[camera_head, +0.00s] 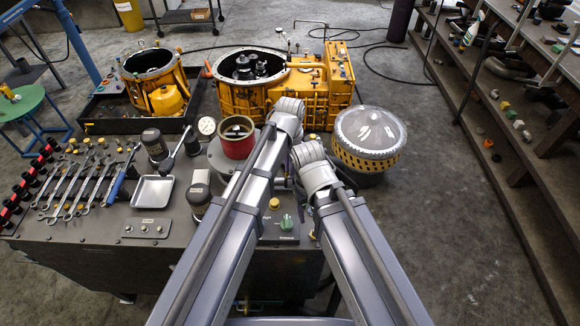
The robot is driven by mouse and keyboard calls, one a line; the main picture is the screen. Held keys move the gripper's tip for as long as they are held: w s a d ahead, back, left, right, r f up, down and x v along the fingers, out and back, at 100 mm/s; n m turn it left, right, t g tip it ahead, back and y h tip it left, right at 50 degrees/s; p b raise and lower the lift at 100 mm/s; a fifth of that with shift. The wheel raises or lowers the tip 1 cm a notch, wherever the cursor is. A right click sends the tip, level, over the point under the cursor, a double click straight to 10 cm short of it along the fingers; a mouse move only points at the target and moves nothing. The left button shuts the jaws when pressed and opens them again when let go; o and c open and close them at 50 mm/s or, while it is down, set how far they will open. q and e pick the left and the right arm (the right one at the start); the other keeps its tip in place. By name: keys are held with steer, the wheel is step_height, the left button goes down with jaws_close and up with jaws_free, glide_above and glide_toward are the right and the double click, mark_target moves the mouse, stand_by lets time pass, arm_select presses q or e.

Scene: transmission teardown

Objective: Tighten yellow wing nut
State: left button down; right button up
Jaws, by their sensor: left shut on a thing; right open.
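I cannot make out a yellow wing nut. The yellow gearbox housing (305,92) stands open at the top behind the bench, with dark gears inside. A second, smaller yellow housing (165,85) stands in a black tray (100,112) at the left. My two arms reach up from the bottom edge. The left arm's grey joint reaches the front of the larger housing, and the right arm's joint is lower and to its right. Both sets of fingers are hidden, so whatever they hold does not show.
The dark bench (110,262) carries several wrenches (72,190), a metal tray (152,191), a red-rimmed cup (237,138) and a small yellow knob (274,203). A clear-domed drum (369,135) stands right of my arms. Shelves (490,110) line the right; floor before them is clear.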

arm_select(q)
steer(key=m, duration=0.4)
steer(key=shift+m, duration=0.3)
steer(key=m, duration=0.4)
steer(key=shift+m, duration=0.3)
steer(key=c, duration=1)
jaws_free()
step_height(320, 180, up, 8)
steer(key=p, duration=0.8)
